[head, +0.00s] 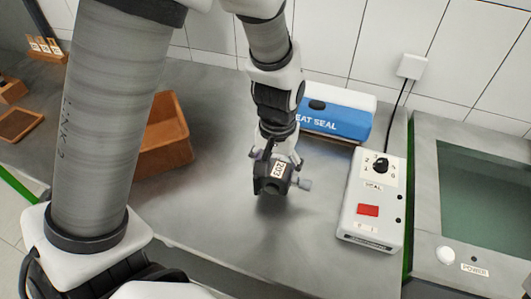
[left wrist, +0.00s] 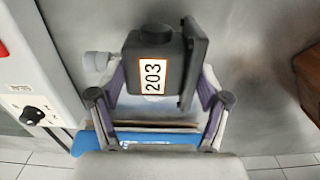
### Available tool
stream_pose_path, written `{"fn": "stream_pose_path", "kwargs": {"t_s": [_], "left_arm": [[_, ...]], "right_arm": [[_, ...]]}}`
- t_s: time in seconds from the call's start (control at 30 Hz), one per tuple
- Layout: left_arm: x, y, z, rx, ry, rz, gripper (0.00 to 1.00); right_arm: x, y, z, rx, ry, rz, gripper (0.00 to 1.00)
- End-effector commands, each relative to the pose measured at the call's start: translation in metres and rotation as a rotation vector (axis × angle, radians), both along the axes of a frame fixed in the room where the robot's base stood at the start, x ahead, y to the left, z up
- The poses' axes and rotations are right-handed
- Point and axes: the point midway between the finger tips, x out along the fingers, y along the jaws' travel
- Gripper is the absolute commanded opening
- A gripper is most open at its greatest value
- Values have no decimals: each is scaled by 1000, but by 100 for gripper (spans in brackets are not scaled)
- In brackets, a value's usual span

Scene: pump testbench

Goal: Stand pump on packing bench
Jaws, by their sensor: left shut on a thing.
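The pump (head: 266,186) is a small dark block with a white "203" label and a light grey knob or port on one side. It also shows in the left wrist view (left wrist: 140,75), between my fingers. My left gripper (head: 277,157) is shut on the pump from above. The pump is over the grey packing bench (head: 215,215), left of the seal control box. A soft shadow lies below it on the bench. I cannot tell whether its underside touches the bench. My right gripper is not in view.
A white seal control box (head: 372,205) with a dial and red switch stands right of the pump. A blue and white heat sealer (head: 336,122) lies behind. An orange-brown bin (head: 165,140) is at left. A grey machine with a dark window (head: 487,200) is at far right.

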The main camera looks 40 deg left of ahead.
Motion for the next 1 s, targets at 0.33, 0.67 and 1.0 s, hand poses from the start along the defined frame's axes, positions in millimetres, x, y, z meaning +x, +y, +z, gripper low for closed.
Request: {"fn": "stream_pose_path", "kwargs": {"t_s": [0.33,0.67,1.0], "left_arm": [[0,1,-22,0,0,1,7],[-1,1,-26,-1,2,1,100],[-1,1,-22,0,1,1,100]], "right_arm": [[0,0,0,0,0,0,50],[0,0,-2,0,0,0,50],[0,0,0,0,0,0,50]]}}
